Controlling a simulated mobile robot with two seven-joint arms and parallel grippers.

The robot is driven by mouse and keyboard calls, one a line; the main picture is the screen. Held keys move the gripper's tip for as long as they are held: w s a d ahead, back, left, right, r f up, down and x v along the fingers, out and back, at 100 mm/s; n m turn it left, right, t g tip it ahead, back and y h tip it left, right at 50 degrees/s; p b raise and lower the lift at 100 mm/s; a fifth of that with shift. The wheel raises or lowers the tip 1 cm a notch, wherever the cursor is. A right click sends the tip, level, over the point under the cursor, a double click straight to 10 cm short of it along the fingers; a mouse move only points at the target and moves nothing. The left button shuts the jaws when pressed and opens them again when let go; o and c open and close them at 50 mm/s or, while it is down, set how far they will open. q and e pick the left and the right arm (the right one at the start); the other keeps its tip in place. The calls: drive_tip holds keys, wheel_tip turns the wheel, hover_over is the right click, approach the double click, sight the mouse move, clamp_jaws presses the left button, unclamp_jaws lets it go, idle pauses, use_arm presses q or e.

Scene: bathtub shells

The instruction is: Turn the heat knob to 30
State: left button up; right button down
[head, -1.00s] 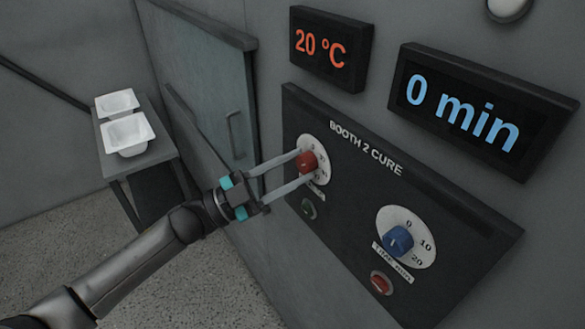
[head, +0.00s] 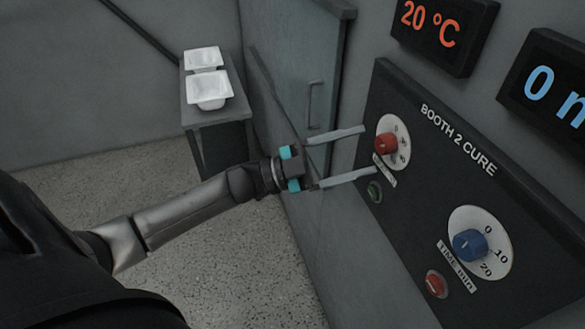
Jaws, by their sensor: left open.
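The red heat knob (head: 386,143) sits on a white dial at the upper left of the dark control panel (head: 463,200). Its small dial numbers are too blurred to read surely. The temperature display (head: 432,28) reads 20 °C. My left gripper (head: 370,152) is open, its two long fingers pointing at the panel. The fingertips are just left of the knob, one higher and one lower, and look apart from it. My right gripper is not in view.
A blue time knob (head: 470,244), a red button (head: 436,284) and a green button (head: 375,191) are on the panel. The time display (head: 555,95) shows 0, partly cut off. A booth door (head: 290,70) stands behind my gripper. White tub shells (head: 209,88) rest on a side table (head: 222,113).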

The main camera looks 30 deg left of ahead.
use_arm(q)
drive_tip(key=b+v, duration=0.2)
drive_tip(key=v, duration=1)
drive_tip(key=shift+s+a, duration=0.2)
drive_tip(key=shift+f, duration=0.1)
drive_tip(key=w+a+f+n+t+y+b, duration=0.1)
drive_tip(key=a+f+n+t+y+b, duration=0.25)
drive_tip(key=f, duration=0.65)
drive_tip(key=w+a+f+n+y, duration=0.25)
drive_tip(key=f+n+y, duration=0.25)
drive_tip(key=f+y, duration=0.3)
drive_tip(key=s+a+f+n+g+y+b, duration=0.1)
drive_tip(key=s+f+n+g+y, duration=0.15)
drive_tip(key=f, duration=0.75)
drive_tip(key=s+a+f+n+g+y+b, duration=0.1)
drive_tip(key=s+f+n+y, duration=0.15)
drive_tip(key=f, duration=0.75)
drive_tip(key=s+d+f+n+g+b, duration=0.25)
drive_tip(key=s+f+g, duration=0.25)
drive_tip(key=s+f, duration=0.8)
drive_tip(key=s+d+f+g+b, duration=0.1)
drive_tip(key=s+d+f+g, duration=0.2)
drive_tip(key=s+d+f, duration=0.2)
drive_tip(key=s+d+f+g+b, duration=0.1)
drive_tip(key=s+d+f+g, duration=0.3)
drive_tip(key=s, duration=0.8)
wheel_tip(320, 180, down, 4)
drive_tip(key=shift+d+f, duration=0.1)
drive_tip(key=shift+d, duration=1.1)
